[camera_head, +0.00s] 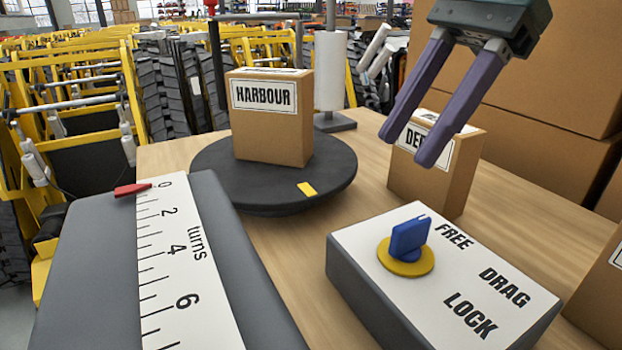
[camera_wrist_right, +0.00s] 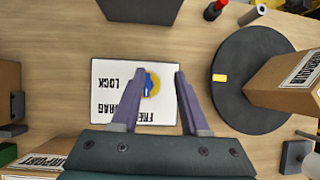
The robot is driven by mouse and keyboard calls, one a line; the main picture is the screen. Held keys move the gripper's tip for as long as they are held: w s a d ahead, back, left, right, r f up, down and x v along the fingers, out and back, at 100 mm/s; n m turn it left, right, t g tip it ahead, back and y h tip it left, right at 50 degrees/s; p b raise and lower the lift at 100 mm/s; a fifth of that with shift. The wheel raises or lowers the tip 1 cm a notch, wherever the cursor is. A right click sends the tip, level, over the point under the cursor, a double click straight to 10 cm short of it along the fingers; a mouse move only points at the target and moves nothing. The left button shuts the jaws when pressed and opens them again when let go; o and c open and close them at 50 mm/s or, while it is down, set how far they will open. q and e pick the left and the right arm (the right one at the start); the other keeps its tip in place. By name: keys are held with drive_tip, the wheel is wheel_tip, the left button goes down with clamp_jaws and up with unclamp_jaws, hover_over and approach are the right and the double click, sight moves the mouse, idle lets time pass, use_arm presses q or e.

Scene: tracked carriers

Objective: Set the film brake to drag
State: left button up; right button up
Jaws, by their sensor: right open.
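The film brake is a grey block with a white top panel (camera_head: 380,297) lettered FREE, DRAG and LOCK. Its blue knob (camera_head: 408,238) stands on a yellow disc (camera_head: 406,262) and appears turned toward FREE. In the right wrist view the panel (camera_wrist_right: 105,70) lies below my fingers, and the blue knob (camera_wrist_right: 149,86) shows between them, nearer one finger. My right gripper (camera_head: 410,148) is open and empty, its purple fingers held above and behind the brake, apart from the knob. It also shows in the right wrist view (camera_wrist_right: 160,72). My left gripper is not in view.
A HARBOUR carton (camera_head: 275,120) stands on a black turntable (camera_head: 215,180) with a yellow mark. Another carton (camera_head: 460,175) stands behind the brake, partly hidden by my fingers. A turns scale (camera_head: 165,240) has its red pointer (camera_head: 132,190) near 0. A white roll (camera_head: 330,72) stands behind.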

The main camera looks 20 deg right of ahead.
sight(413, 222)
drive_tip(key=shift+g+h, duration=0.4)
drive_tip(key=shift+h, duration=0.4)
drive_tip(key=f, duration=0.3)
drive_tip(key=s+f, duration=0.1)
drive_tip(key=f, duration=0.5)
drive_tip(key=shift+s+f+b, duration=0.2)
drive_tip(key=shift+f+b, duration=0.15)
drive_tip(key=shift+f, duration=0.05)
drive_tip(key=shift+c, duration=0.3)
drive_tip(key=shift+d, duration=0.1)
clamp_jaws()
